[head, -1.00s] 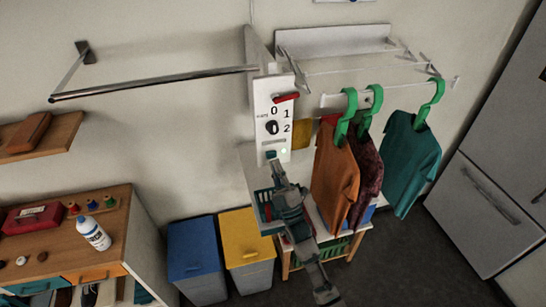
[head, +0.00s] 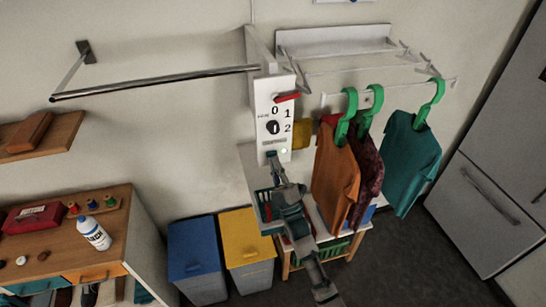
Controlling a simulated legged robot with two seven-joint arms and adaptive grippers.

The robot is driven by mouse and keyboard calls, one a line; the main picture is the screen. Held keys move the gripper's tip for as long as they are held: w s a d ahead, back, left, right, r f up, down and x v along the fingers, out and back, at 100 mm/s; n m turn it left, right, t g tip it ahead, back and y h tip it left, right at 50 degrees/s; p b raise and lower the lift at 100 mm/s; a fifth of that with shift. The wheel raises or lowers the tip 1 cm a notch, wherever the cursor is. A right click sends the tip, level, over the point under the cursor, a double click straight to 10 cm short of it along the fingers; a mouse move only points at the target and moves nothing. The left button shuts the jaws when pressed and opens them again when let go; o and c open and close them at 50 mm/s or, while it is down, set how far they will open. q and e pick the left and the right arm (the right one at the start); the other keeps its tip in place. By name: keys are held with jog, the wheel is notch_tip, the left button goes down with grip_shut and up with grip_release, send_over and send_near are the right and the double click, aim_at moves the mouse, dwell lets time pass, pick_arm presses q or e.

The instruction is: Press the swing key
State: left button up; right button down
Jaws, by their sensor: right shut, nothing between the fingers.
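A white control panel (head: 271,98) hangs on the end of a wall-mounted white board. It carries a red lever (head: 287,97), a dark round knob (head: 273,127) beside the marks 0, 1 and 2, and a grey slot below. A small pale lit spot (head: 284,151) shows near the panel's lower right. My right gripper (head: 271,156) is shut and empty, its tip at the panel's lower edge, covering what lies there. I cannot tell whether it touches the panel. No key marked as swing can be read. My left gripper is not in view.
Orange, dark red and teal shirts hang on green hangers (head: 376,95) right of the panel. A metal rail (head: 155,82) runs to the left. Blue (head: 195,247) and yellow (head: 244,235) bins stand below. A wooden cabinet (head: 100,228) holds a white bottle (head: 94,233).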

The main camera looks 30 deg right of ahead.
jog(key=shift+w+d, duration=0.1)
jog(key=shift+w, duration=0.35)
dwell(0.3)
jog(key=shift+s, duration=0.1)
jog(key=shift+s+a+p, duration=0.25)
jog(key=shift+s+p, duration=0.05)
jog(key=shift+s, duration=0.55)
jog(key=shift+s, duration=0.1)
jog(key=s+p, duration=0.1)
jog(key=s, duration=0.1)
jog(key=s+a, duration=0.1)
jog(key=s, duration=0.2)
jog(key=shift+s+a+p, duration=0.2)
jog(key=shift+s+p, duration=0.15)
jog(key=shift+p, duration=0.05)
